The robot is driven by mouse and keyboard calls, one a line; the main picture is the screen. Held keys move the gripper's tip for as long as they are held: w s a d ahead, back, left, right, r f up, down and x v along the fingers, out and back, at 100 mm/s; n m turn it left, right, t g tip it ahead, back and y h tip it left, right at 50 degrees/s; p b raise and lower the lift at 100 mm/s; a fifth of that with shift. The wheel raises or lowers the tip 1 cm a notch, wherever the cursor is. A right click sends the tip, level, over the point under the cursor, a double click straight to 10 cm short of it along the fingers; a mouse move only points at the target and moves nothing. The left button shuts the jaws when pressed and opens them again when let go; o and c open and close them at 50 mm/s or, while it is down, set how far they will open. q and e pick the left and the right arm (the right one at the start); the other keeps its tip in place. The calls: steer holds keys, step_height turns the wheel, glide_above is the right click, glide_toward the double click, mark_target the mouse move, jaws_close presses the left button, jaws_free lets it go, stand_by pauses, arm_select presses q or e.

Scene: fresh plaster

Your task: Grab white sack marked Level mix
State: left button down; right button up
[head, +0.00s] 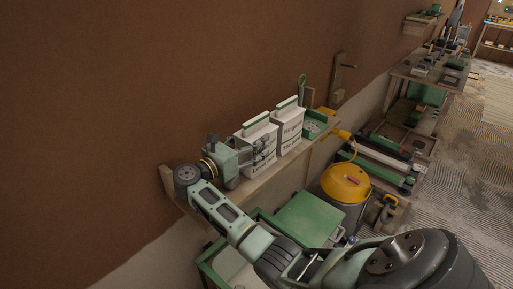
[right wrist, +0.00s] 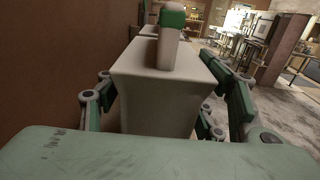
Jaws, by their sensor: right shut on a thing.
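A white sack (head: 257,131) with a green top strip stands upright on the wall shelf. My right gripper (head: 263,148) reaches it from the left, its fingers across the sack and covering part of its print; I cannot read the print fully. In the right wrist view the sack (right wrist: 160,75) stands between the fingers of the right gripper (right wrist: 165,105), one finger on each side, and the gripper is shut on it. A second, similar white sack (head: 289,128) with dark print stands close on its right. My left gripper is not in view.
The wooden shelf (head: 253,188) runs along the brown wall. A green tray (head: 314,122) is right of the sacks. Below are a green-topped cart (head: 309,218) and a yellow-topped vacuum (head: 346,183). Benches line the wall beyond; floor at right is open.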

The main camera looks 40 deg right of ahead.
steer(key=c, duration=0.4)
steer(key=shift+w+r, duration=0.1)
steer(key=shift+r, duration=0.1)
jaws_close()
steer(key=shift+r, duration=0.15)
